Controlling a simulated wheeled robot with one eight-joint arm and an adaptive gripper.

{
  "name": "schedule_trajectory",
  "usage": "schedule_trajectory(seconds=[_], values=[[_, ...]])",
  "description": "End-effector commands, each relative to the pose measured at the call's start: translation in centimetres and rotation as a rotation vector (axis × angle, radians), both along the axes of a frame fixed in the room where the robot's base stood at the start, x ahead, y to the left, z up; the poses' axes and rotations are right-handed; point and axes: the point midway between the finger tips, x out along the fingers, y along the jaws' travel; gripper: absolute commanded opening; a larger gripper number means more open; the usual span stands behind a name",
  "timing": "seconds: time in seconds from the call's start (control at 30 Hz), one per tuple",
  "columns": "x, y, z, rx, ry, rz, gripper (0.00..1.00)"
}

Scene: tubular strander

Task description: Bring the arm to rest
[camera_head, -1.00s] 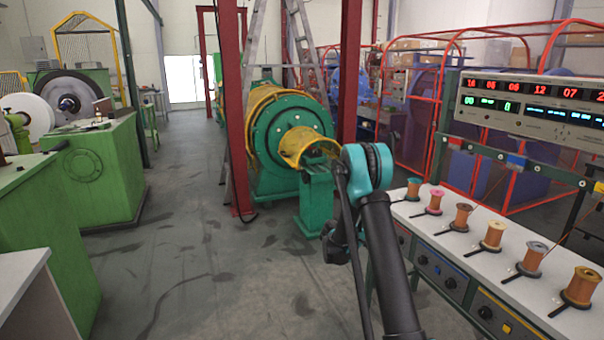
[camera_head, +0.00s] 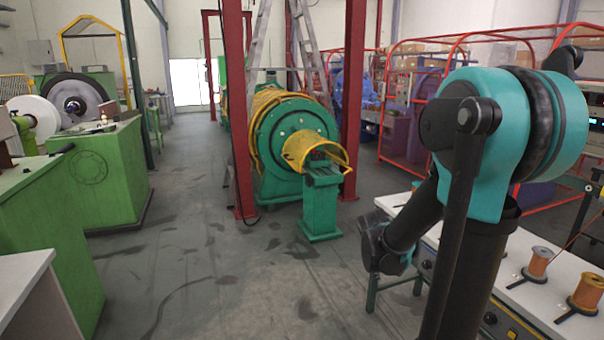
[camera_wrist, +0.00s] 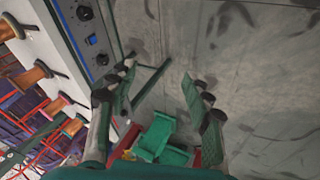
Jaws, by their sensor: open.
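My gripper (camera_wrist: 160,85) is open and empty in the wrist view. Its two fingers are spread wide apart, with bare grey floor showing beyond them. In the head view my arm is folded close on the right, with its teal elbow high and large and the forearm slanting down to the left. The fingers cannot be made out in the head view.
Green cabinets (camera_head: 95,180) line the left. The floor aisle (camera_head: 190,230) is clear.

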Motion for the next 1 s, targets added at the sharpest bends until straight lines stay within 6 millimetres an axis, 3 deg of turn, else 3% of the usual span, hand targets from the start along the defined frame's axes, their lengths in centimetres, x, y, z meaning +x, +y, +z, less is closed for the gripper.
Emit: schedule_trajectory(seconds=[0.03, 0.3, 0.5, 0.67, 1.0], values=[[-1.8, 0.5, 0.0, 0.037, -0.002, -0.004, 0.50], [-10.2, 4.4, -1.2, 0.250, -0.021, -0.022, 0.50], [-14.3, 6.6, -2.3, 0.364, -0.032, -0.034, 0.50], [-15.5, 7.4, -2.6, 0.402, -0.037, -0.038, 0.50], [-15.6, 7.5, -2.7, 0.406, -0.037, -0.039, 0.50]])
